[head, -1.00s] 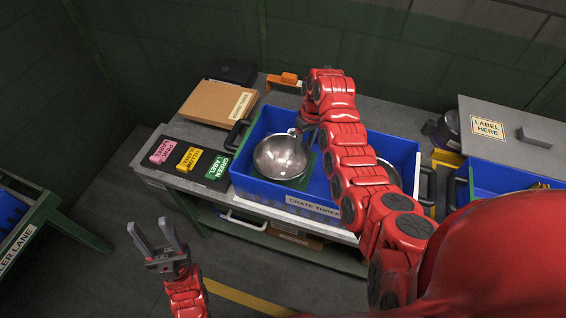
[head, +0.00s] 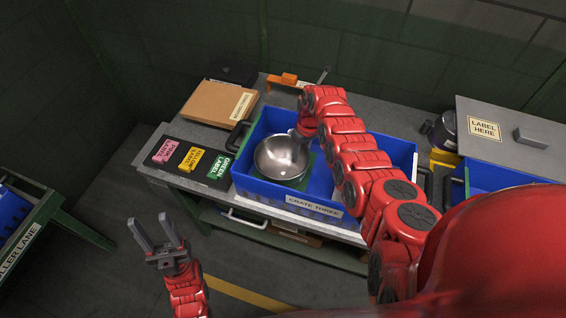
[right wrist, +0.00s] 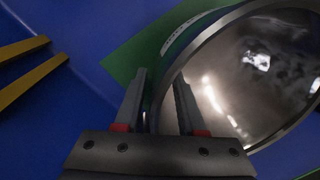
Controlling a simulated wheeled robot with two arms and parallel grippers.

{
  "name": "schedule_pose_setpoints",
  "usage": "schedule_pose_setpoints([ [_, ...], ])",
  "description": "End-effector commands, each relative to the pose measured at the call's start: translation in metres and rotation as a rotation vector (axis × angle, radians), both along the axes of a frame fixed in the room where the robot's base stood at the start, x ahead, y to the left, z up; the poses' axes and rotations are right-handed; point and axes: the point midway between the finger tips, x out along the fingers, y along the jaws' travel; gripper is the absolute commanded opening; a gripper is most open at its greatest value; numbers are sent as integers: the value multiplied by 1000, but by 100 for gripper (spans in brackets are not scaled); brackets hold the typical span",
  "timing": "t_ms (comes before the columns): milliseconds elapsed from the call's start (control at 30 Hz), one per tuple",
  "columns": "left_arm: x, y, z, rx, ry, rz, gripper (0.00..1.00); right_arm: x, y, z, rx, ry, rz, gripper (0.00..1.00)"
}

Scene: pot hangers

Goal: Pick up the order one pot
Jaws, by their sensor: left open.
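A shiny steel pot (head: 282,158) sits in the left part of the blue crate labelled CRATE THREE (head: 262,190), over a green patch. In the right wrist view the pot (right wrist: 260,75) shows its wide rim and hollow inside. My right gripper (right wrist: 160,85) is at the pot's near rim, its two fingers apart with the rim running between them; contact cannot be told. In the head view its fingers are mostly hidden by my arm at the pot's upper right edge. My left gripper (head: 158,233) is open and empty, away from the table at lower left.
Pink, yellow and green label blocks (head: 190,158) lie left of the crate. A brown box (head: 218,103) and an orange tool (head: 284,79) lie behind. Another pot (head: 446,128) stands at right, beside a grey LABEL HERE board (head: 500,125). My right arm covers the crate's right part.

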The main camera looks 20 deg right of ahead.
Motion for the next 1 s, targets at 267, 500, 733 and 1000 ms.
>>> schedule_pose_setpoints([
  [267, 0, 0, 0, 0, 0, 0, 50, 0, 0, 0, 0, 0, 0, 0],
  [500, 0, 0, 0, 0, 0, 0, 50, 0, 0, 0, 0, -1, 0, 0],
  [733, 0, 0, 0, 0, 0, 0, 50, 0, 0, 0, 0, -1, 0, 0],
  [1000, 0, 0, 0, 0, 0, 0, 50, 0, 0, 0, 0, -1, 0, 0],
])
